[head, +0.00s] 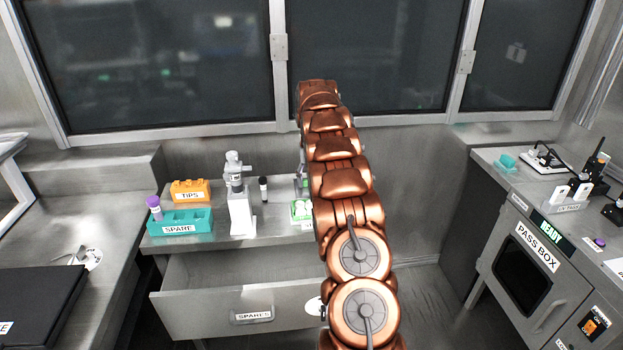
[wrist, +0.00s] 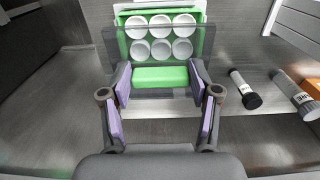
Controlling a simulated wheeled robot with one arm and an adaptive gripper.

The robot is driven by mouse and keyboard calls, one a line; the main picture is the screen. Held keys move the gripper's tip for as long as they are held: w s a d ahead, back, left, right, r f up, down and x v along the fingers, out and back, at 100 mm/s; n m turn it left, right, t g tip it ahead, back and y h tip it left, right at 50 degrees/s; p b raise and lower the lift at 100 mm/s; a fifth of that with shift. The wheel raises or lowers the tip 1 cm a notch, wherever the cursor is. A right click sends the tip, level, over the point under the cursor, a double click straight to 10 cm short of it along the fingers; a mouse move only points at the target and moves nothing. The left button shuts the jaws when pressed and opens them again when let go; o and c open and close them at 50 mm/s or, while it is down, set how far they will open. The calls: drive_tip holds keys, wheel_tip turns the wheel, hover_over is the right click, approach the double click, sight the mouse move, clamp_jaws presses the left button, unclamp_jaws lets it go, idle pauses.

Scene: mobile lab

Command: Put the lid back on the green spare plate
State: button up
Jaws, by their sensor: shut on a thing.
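The green spare plate (wrist: 126,40) lies ahead of my gripper in the wrist view, with several round white wells facing up. In the head view the plate (head: 301,211) shows only in part, at the left edge of my arm. A clear, greyish lid (wrist: 209,48) is between the purple-padded fingers of my gripper (wrist: 161,82). My gripper is shut on the lid. The lid overlaps the wells and near side of the plate in the picture; whether it touches the plate cannot be told. My arm mostly hides the gripper in the head view.
A white instrument (head: 241,200), teal SPARE rack (head: 180,222) and orange TIPS box (head: 190,190) stand left. The SPARES drawer (head: 245,303) below is open.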

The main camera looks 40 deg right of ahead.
drive_tip(key=shift+f+b, duration=0.9)
drive_tip(key=shift+f, duration=1.55)
drive_tip(key=shift+f+b, duration=0.8)
drive_tip(key=shift+f, duration=0.8)
idle(0.4)
drive_tip(key=o, duration=1.1)
drive_tip(key=shift+c, duration=0.2)
drive_tip(key=shift+r, duration=0.1)
wheel_tip(320, 180, up, 6)
drive_tip(key=shift+w+r, duration=0.1)
drive_tip(key=shift+r, duration=0.55)
